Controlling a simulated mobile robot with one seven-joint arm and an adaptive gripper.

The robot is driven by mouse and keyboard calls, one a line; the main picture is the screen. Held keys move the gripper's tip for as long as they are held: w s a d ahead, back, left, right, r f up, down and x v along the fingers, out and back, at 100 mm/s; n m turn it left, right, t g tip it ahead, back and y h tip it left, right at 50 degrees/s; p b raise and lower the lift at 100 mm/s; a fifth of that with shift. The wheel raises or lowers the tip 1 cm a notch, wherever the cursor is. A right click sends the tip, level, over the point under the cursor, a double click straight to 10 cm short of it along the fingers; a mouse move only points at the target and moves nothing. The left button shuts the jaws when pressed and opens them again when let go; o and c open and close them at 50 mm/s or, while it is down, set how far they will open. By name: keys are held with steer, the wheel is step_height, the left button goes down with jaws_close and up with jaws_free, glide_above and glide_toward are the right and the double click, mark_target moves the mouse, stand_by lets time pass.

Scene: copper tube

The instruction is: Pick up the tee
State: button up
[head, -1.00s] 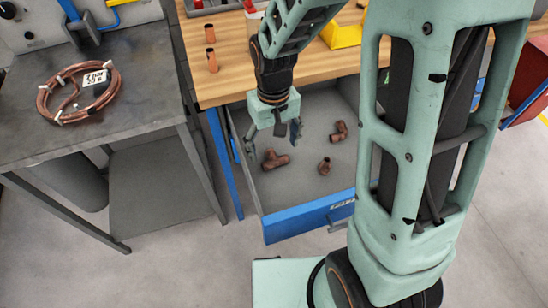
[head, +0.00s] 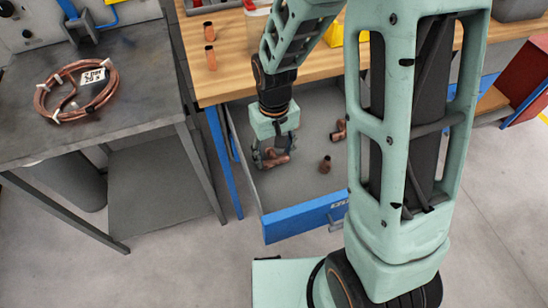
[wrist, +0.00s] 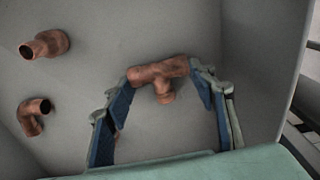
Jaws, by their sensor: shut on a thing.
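The copper tee (head: 277,159) is in the open drawer, towards its left side in the head view. My gripper (head: 270,162) is down in the drawer with its fingers around the tee. In the wrist view the gripper (wrist: 158,75) is shut on the tee (wrist: 160,77), with one fingertip at each end of its straight run. The tee's short branch points back towards the palm. I cannot tell whether the tee still touches the drawer floor.
A wooden worktop (head: 225,70) is behind; a grey table with a copper coil (head: 75,90) stands left.

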steer(key=shift+r, duration=0.1)
steer(key=shift+c, duration=0.2)
steer(key=shift+r, duration=0.6)
steer(key=s+d+r+p, duration=0.2)
steer(key=d+r+p, duration=0.1)
steer(key=d+r, duration=1)
steer(key=w+a+f+m+p, duration=0.1)
steer(key=w+f+m+p, duration=0.3)
steer(key=p, duration=1.1)
step_height(320, 180, down, 3)
steer(key=shift+w+a+r, duration=0.1)
steer(key=shift+w+a, duration=0.3)
steer(key=shift+w, duration=0.1)
